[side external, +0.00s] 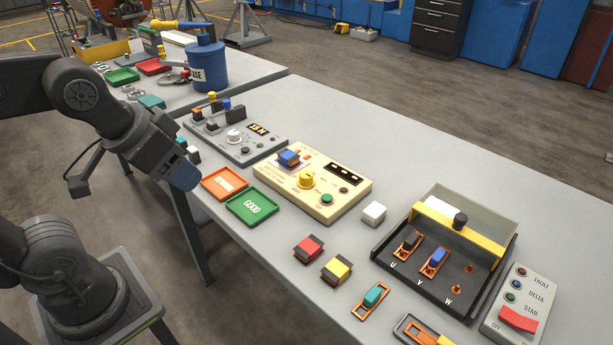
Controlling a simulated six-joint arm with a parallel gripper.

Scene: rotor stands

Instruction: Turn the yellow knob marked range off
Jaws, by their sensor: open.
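A yellow knob (306,180) sits on the top face of a cream tester box (330,202), left of a small green button. The marking around the knob is too small to read, so I cannot tell its setting. My gripper (184,178) is at the left, above the table's near edge, well left of the cream box and apart from it. It touches nothing that I can see. Its fingertips are small and partly turned away in this view.
An orange tray (224,184) and a green GOOD tray (252,207) lie between my gripper and the cream box. A grey instrument box (235,138) stands behind them. Red and yellow blocks, a white block (373,213) and a black open terminal box (385,255) stand nearer right.

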